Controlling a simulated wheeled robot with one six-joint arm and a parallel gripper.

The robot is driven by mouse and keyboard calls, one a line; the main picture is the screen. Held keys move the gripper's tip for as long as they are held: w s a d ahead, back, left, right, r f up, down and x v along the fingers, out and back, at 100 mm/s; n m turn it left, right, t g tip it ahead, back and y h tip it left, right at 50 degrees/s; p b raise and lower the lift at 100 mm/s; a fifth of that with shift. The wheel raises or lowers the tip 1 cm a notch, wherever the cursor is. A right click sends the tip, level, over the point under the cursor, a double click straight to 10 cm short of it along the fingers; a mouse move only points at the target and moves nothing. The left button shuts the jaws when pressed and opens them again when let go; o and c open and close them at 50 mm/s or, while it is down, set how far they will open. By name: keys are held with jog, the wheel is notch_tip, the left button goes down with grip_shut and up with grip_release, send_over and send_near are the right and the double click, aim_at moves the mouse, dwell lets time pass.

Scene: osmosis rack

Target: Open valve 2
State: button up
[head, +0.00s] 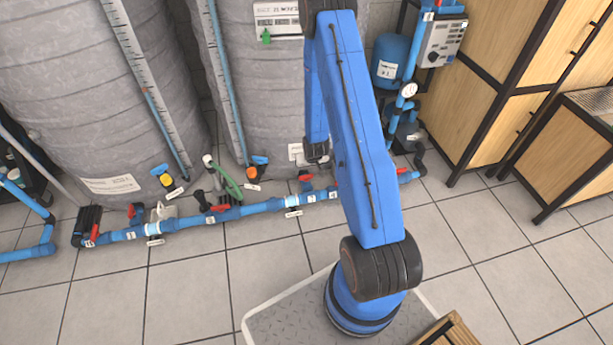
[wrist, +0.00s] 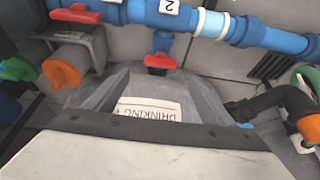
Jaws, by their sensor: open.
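A white tag reading 2 (wrist: 168,6) hangs by the blue main pipe (wrist: 270,38) in the wrist view. Close to it, a red valve handle (wrist: 158,62) sits on a short branch towards the tank, crosswise in the picture. It also shows in the head view (head: 305,176). Another red handle (wrist: 75,14) sits on the main pipe to the left. I cannot tell for sure which handle the tag belongs to. My gripper (wrist: 158,85) is open and empty, with the branch handle between and just beyond its fingertips.
An orange handle (wrist: 60,68) stands left of my fingers, and a black elbow pipe (wrist: 270,103) right. Grey tanks (head: 85,80) stand behind the pipe. A wooden cabinet (head: 510,90) is at right.

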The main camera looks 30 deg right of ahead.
aim_at(306, 176)
jog(key=x, duration=1)
jog(key=shift+c, duration=0.7)
jog(key=c, duration=0.9)
